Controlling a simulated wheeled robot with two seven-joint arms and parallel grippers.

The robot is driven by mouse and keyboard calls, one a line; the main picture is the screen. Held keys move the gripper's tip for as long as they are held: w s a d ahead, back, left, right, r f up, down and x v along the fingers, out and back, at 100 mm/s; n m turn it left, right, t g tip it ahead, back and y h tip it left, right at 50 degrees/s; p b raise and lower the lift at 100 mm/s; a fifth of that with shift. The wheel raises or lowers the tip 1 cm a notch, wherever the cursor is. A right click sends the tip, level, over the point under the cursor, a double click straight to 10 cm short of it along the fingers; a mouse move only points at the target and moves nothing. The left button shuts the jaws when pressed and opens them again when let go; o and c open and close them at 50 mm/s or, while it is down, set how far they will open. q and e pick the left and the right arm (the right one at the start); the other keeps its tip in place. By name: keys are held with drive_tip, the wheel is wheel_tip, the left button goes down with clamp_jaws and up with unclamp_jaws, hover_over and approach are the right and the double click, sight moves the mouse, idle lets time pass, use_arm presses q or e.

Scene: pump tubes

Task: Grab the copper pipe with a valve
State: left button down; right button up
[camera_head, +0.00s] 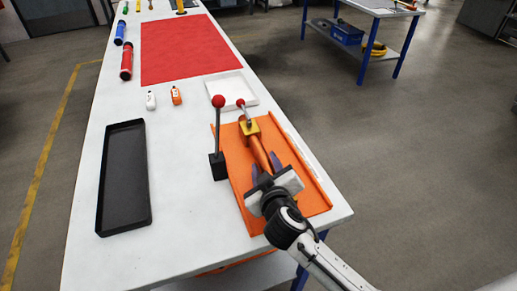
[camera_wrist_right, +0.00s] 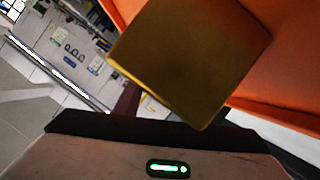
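A copper pipe (camera_head: 261,153) with a yellow-gold valve block (camera_head: 248,127) and a red-knobbed lever lies on an orange tray (camera_head: 235,185) on the white table. In the right wrist view the gold block (camera_wrist_right: 188,62) is very near and fills the upper middle. My right gripper (camera_head: 266,168) is over the tray with its dark fingers on either side of the pipe's near part, below the valve. Whether the fingers press on the pipe does not show. The wrist hides the pipe's near end. My left gripper is not in view.
A black stand with a red-knobbed upright lever (camera_head: 218,165) stands close left of the pipe. A black tray (camera_head: 124,219) lies left and a shallow white tray (camera_head: 237,91) behind. Two small bottles (camera_head: 151,100) and a red mat (camera_head: 180,50) are farther back.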

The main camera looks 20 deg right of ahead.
sight(260, 155)
drive_tip(key=x, duration=0.4)
drive_tip(key=shift+w+a+r, duration=0.15)
drive_tip(key=shift+w+a, duration=0.05)
drive_tip(key=shift+w, duration=0.25)
clamp_jaws()
drive_tip(key=shift+r, duration=0.25)
